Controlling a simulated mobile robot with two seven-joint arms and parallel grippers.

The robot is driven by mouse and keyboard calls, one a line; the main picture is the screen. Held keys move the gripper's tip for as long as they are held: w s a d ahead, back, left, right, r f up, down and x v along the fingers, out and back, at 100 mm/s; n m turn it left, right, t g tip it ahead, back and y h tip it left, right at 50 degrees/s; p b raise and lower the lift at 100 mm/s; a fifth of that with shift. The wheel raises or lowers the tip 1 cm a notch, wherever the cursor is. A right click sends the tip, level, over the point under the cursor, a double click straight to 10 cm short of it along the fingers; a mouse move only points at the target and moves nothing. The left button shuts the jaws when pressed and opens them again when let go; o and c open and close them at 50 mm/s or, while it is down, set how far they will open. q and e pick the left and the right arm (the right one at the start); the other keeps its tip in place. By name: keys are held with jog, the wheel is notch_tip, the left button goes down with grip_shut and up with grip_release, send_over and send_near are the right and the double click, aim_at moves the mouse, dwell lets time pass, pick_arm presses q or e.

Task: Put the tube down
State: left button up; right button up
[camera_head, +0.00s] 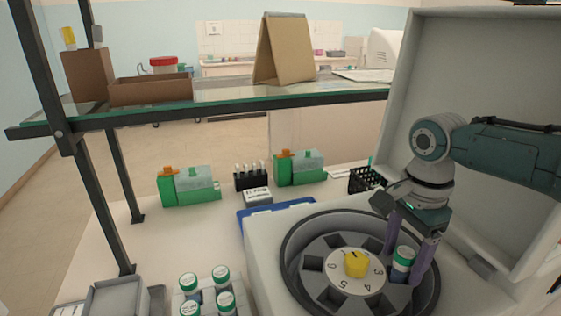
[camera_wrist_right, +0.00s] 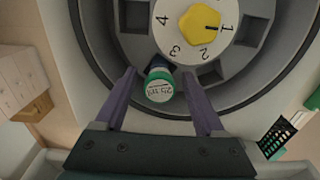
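The tube (camera_head: 403,262), with a green cap with a white top, stands in a slot of the grey centrifuge rotor (camera_head: 317,258). In the right wrist view the tube's cap (camera_wrist_right: 159,88) bears writing and lies at the rotor's edge, near the numbers 2 and 3. The tube's lower part is hidden in the slot. My right gripper (camera_head: 409,258) is open, its purple fingers on either side of the tube. The right wrist view shows a gap between each finger of the gripper (camera_wrist_right: 165,100) and the cap. My left gripper is not in view.
The centrifuge's raised lid (camera_head: 480,75) stands behind my right arm. Several capped tubes stand in a rack (camera_head: 207,300) at the front. Green boxes (camera_head: 188,187) and a black rack (camera_head: 252,180) are behind. A glass shelf (camera_head: 230,98) spans above the table.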

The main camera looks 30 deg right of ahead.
jog(key=shift+r, duration=0.25)
notch_tip(320, 180, up, 12)
jog(key=p, duration=0.2)
jog(key=s+a+f+n, duration=0.2)
jog(key=a+n, duration=0.2)
jog(key=s+a+f+n, duration=0.2)
jog(key=a+n, duration=0.3)
jog(key=s+a+f+n+t, duration=0.1)
jog(key=s+a+f+n, duration=0.2)
jog(key=a+n, duration=0.2)
jog(key=shift+a+f, duration=0.1)
jog(key=s+a+r+n+t, duration=0.2)
jog(key=s+a+n, duration=0.3)
jog(key=n, duration=0.4)
jog(key=shift+a+r+t, duration=0.3)
jog(key=shift+a+r, duration=0.4)
jog(key=shift+r, duration=0.1)
